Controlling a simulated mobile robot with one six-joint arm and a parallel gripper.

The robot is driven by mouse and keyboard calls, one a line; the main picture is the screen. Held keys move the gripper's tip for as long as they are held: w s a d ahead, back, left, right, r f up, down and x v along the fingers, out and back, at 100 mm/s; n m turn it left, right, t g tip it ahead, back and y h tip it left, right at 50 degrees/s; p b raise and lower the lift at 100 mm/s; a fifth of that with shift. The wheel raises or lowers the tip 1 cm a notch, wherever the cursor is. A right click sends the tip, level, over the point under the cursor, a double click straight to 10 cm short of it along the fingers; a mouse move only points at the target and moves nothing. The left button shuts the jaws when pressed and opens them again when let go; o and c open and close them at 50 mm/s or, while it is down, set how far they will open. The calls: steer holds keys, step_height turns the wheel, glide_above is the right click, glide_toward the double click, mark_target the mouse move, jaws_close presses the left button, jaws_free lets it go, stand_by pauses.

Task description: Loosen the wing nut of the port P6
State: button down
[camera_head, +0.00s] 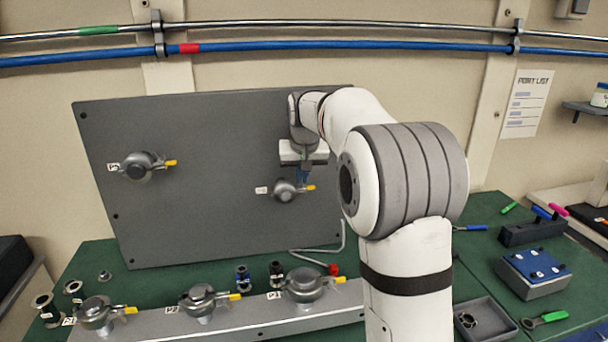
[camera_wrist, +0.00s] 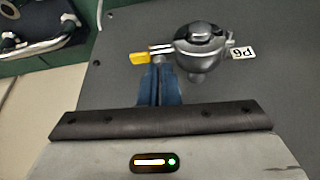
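Port P6 shows in the head view as a round grey clamp (camera_head: 285,190) on the upright dark panel. Its wing nut, with a yellow tip (camera_head: 310,188), sticks out to the right. In the wrist view the clamp (camera_wrist: 200,42) is beside its P6 label (camera_wrist: 243,53), and the yellow tip (camera_wrist: 139,58) is to the left. My gripper (camera_wrist: 160,70) has blue fingers close together, with their tips right at the bolt between yellow tip and clamp. Whether they grip anything is unclear. In the head view my gripper (camera_head: 304,180) is just above the wing nut.
Another clamped port (camera_head: 140,167) is on the left of the panel (camera_head: 220,225). Several clamped ports stand on the grey rail (camera_head: 250,325) below. A hex key with a red end (camera_head: 333,269) lies near the panel's foot. A blue-topped block (camera_head: 535,268) and tray (camera_head: 490,318) are right.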

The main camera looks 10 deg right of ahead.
steer(key=shift+s+f, duration=0.1)
steer(key=shift+f, duration=0.15)
steer(key=c, duration=1.6)
jaws_free()
steer(key=shift+r, duration=0.1)
steer(key=shift+c, duration=0.2)
steer(key=shift+r, duration=0.1)
steer(key=v, duration=0.7)
steer(key=shift+r+b, duration=0.35)
steer(key=s+f, duration=0.5)
steer(key=s, duration=0.6)
steer(key=s+f+g, duration=0.1)
steer(key=s+f, duration=0.5)
steer(key=s, duration=0.6)
steer(key=s+f+n, duration=0.1)
steer(key=s+f, duration=0.4)
steer(key=s, duration=0.6)
steer(key=shift+s+f+g, duration=0.25)
steer(key=shift+g, duration=0.05)
